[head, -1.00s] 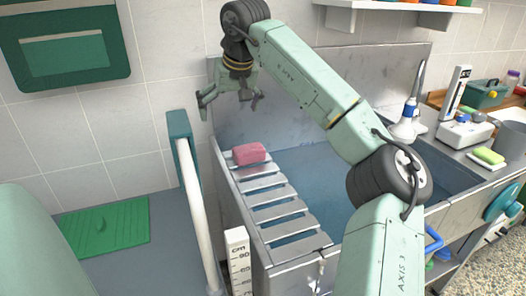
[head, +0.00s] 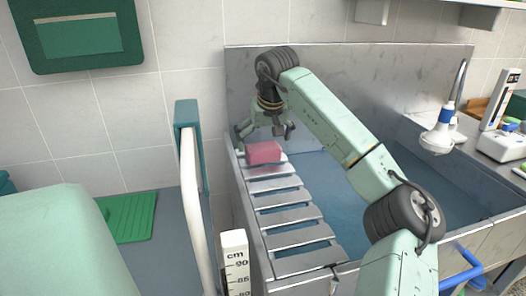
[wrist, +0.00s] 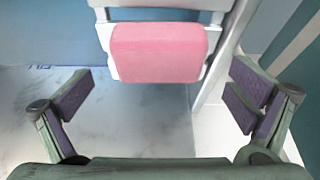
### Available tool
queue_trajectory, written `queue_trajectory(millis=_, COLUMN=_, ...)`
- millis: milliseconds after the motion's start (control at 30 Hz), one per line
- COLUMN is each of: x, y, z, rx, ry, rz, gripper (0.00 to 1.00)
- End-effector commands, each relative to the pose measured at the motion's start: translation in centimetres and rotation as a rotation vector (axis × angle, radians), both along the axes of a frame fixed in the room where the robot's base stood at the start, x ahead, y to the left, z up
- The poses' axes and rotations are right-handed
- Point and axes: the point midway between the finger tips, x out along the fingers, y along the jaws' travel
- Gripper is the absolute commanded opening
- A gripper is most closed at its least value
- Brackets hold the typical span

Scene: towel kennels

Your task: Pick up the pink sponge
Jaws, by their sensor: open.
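The pink sponge (head: 264,152) lies on the far end of the grey slatted rack (head: 283,218) over the left side of the sink. My gripper (head: 265,132) is above and just behind the sponge, at the sink's back left. In the wrist view the sponge (wrist: 158,52) is at the top centre, beyond the space between the fingers. My gripper (wrist: 158,98) is wide open there and empty, with one finger at each side. The fingers do not touch the sponge.
The metal sink (head: 350,68) has a tall back wall close to my gripper. A white rail with a teal post (head: 187,112) stands left of the sink. A white shower head (head: 440,137) is at the right. A measuring post (head: 235,262) stands in front.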

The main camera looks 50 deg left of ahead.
Motion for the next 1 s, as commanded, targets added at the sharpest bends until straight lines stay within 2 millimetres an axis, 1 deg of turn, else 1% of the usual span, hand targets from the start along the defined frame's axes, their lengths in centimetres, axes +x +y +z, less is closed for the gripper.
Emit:
queue_trajectory(millis=100, x=0.2, y=0.6, z=-1.6, rx=-0.001, ry=0.005, rz=0.003, gripper=1.00)
queue_trajectory(millis=200, x=0.4, y=1.0, z=-2.7, rx=0.000, ry=0.004, rz=0.002, gripper=1.00)
queue_trajectory(millis=300, x=0.6, y=1.2, z=-3.3, rx=0.000, ry=0.002, rz=0.002, gripper=1.00)
queue_trajectory(millis=500, x=0.6, y=1.2, z=-3.4, rx=0.000, ry=0.000, rz=0.001, gripper=1.00)
queue_trajectory(millis=567, x=0.6, y=1.2, z=-3.3, rx=0.000, ry=0.000, rz=0.001, gripper=0.97)
queue_trajectory(millis=1000, x=0.6, y=1.2, z=-3.3, rx=0.000, ry=0.001, rz=0.000, gripper=0.67)
